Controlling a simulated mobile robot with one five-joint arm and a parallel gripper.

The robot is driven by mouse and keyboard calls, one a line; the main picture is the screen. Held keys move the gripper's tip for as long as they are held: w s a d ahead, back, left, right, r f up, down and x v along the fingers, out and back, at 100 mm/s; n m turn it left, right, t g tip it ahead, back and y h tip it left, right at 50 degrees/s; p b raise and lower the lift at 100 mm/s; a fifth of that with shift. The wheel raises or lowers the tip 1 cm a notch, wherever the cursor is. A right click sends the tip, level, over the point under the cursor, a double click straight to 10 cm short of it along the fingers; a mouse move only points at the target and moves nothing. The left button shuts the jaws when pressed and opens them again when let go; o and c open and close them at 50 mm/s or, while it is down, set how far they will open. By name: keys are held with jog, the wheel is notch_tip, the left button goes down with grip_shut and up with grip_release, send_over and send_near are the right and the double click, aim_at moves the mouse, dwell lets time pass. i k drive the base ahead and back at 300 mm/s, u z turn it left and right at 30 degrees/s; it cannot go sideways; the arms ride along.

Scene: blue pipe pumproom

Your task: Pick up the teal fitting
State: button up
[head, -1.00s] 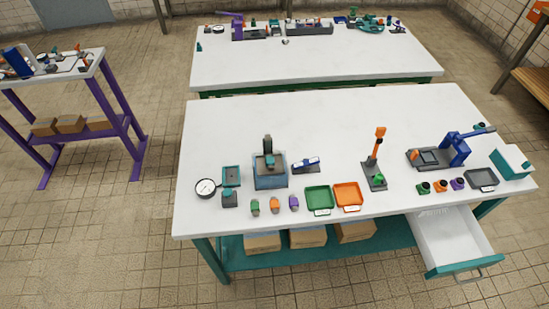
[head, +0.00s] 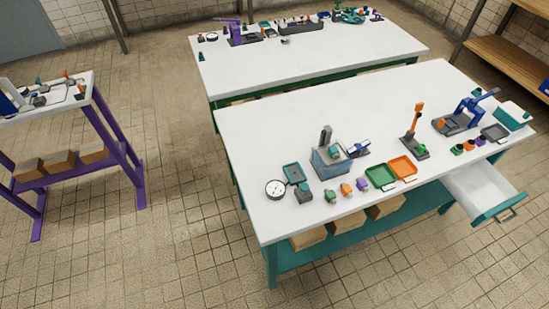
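My gripper is not in view. Several small teal pieces show in the head view, and I cannot tell for sure which one is the teal fitting. One small teal piece (head: 201,57) stands alone at the left end of the far table. Another teal piece (head: 303,187) sits on a small dark block on the near table, beside the round gauge. A teal part (head: 334,154) shows in the blue-grey box-like fixture (head: 331,165).
The near white table (head: 290,125) also holds a gauge (head: 275,189), a green tray (head: 381,175), an orange tray (head: 403,168) and small coloured fittings along its front. An open drawer (head: 487,190) juts out at the right. Purple-legged side table (head: 124,150) stands left. Floor between is clear.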

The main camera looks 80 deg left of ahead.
aim_at(333, 151)
jog(key=k, duration=1.8)
jog(key=u, duration=2.25)
jog(key=i, duration=1.55)
